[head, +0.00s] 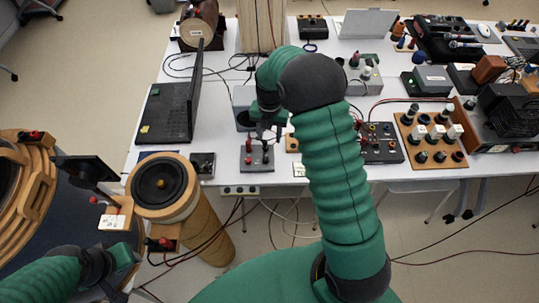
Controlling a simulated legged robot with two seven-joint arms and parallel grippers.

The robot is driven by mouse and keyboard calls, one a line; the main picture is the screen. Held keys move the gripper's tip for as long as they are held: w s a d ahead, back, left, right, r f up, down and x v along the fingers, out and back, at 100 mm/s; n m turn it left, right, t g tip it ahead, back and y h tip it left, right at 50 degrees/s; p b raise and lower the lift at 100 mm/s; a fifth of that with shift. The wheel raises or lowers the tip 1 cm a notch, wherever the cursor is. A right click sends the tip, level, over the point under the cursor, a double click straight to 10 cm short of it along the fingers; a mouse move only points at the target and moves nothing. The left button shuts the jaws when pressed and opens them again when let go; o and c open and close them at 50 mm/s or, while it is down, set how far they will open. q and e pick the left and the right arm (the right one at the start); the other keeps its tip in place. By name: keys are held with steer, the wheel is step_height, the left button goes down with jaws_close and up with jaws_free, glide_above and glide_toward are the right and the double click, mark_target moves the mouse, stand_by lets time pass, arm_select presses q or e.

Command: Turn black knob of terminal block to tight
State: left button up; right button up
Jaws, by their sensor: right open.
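A small grey terminal block (257,166) sits near the front edge of the white table, left of the picture's middle. It has red knobs on its left side and a dark knob (266,157) on its right side. My right gripper (265,135) is open and points down just above and behind the block's knobs. I cannot tell whether its fingers touch a knob. My left arm (100,265) shows at the lower left, and its fingers cannot be made out.
A black laptop (167,113) stands to the left on the table (222,85). A round speaker (161,184) on a brown tube stands before the front edge. Boards with terminals (433,136) and a dark panel (382,152) lie to the right. Cables hang below the table.

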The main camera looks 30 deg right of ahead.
glide_above(268, 157)
steer(key=a, duration=0.2)
step_height(268, 157, down, 8)
steer(key=shift+a+f+p, duration=0.1)
steer(key=shift+f+p, duration=0.15)
steer(key=shift+p, duration=0.05)
steer(key=f, duration=0.3)
steer(key=shift+d, duration=0.35)
steer(key=shift+d+f, duration=0.6)
steer(key=shift+f, duration=0.1)
steer(key=shift+d, duration=0.1)
steer(key=shift+a, duration=0.3)
steer(key=shift+c, duration=0.5)
steer(key=shift+a+r, duration=0.2)
steer(key=shift+a, duration=0.2)
steer(key=c, duration=0.5)
steer(key=shift+c, duration=1.1)
jaws_close()
steer(key=shift+d, duration=0.35)
arm_select(q)
steer(key=shift+a+r, duration=0.25)
steer(key=shift+a, duration=0.7)
